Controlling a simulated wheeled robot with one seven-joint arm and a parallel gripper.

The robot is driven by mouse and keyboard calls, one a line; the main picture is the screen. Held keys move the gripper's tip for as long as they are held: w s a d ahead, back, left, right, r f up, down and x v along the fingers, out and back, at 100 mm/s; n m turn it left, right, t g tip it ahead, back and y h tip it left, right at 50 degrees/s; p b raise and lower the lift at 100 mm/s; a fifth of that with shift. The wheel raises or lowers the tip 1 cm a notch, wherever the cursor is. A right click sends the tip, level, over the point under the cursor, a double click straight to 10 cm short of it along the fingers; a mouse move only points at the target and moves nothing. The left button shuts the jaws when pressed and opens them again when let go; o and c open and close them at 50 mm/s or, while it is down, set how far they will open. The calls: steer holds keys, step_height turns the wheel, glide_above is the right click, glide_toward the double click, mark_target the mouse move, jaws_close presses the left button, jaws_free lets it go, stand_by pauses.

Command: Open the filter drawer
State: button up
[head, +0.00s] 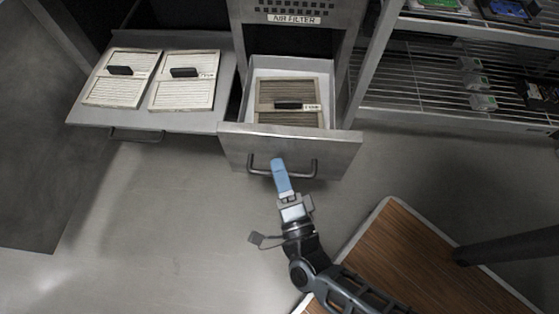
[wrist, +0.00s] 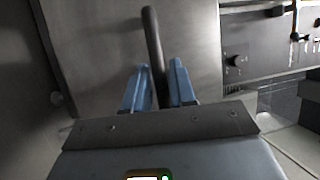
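The filter drawer (head: 290,148) under the "AIR FILTER" label (head: 294,19) is pulled out of its cabinet. Inside it lies a dark, dirty-looking filter (head: 290,118) with a black grip. The drawer's front carries a dark bar handle (head: 301,171), which also shows in the wrist view (wrist: 153,45). The contact itself is partly hidden.
A pulled-out tray (head: 170,122) on the left holds two pale filters (head: 121,78) (head: 184,81). A wire shelf (head: 420,85) with small parts stands on the right. A wooden-topped surface (head: 400,250) is at lower right. The floor in front of the tray is clear.

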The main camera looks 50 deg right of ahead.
steer(key=shift+s, duration=0.1)
steer(key=v, duration=0.7)
steer(key=shift+s+a+p, duration=0.25)
steer(key=shift+p, duration=0.1)
steer(key=shift+f, duration=0.15)
